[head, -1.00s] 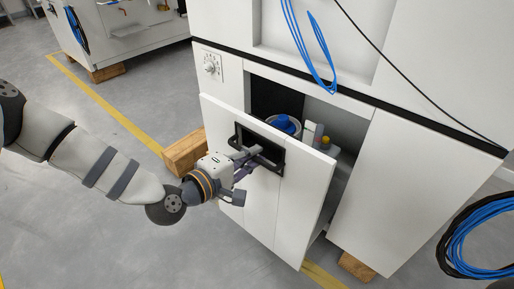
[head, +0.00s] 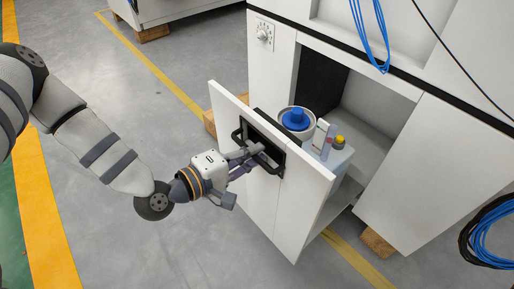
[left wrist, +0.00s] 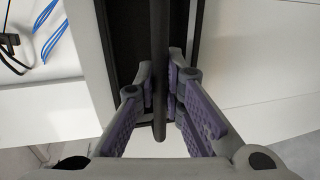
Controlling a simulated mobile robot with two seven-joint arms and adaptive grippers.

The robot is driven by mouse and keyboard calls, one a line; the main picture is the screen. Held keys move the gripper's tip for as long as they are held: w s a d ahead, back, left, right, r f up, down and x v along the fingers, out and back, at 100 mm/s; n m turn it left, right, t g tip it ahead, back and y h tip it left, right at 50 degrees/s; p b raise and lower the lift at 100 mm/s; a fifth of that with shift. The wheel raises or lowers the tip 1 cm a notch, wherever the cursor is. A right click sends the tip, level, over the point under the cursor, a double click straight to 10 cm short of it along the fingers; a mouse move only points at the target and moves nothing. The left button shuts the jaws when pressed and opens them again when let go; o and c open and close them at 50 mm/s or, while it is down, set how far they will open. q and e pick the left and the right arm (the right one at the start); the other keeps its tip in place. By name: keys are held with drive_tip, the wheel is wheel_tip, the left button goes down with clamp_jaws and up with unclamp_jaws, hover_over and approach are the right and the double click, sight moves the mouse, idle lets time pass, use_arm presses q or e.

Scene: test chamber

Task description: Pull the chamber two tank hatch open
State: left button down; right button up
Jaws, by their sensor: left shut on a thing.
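The tank hatch (head: 301,185) is a white drawer-like front panel on the white cabinet, pulled out well clear of the cabinet face. A black recessed handle (head: 264,150) sits near its upper left. My left gripper (head: 254,158) is shut on the handle's bar; in the left wrist view the dark bar (left wrist: 160,70) runs between its purple-padded fingers (left wrist: 162,85). Behind the panel a round container with a blue cap (head: 295,119) and a pale box with a yellow cap (head: 339,142) show in the opening. My right gripper is not in view.
The white cabinet (head: 437,180) stands on wooden blocks (head: 376,243) to the right. Blue cables hang at its front (head: 369,35), and a blue and black coil (head: 492,235) is at the right edge. Open grey floor (head: 130,235) lies at the left and front.

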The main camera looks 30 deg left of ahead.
use_arm(q)
drive_tip(key=c, duration=1.7)
unclamp_jaws()
drive_tip(key=shift+o, duration=0.2)
drive_tip(key=v, duration=1.2)
drive_tip(key=shift+d, duration=0.1)
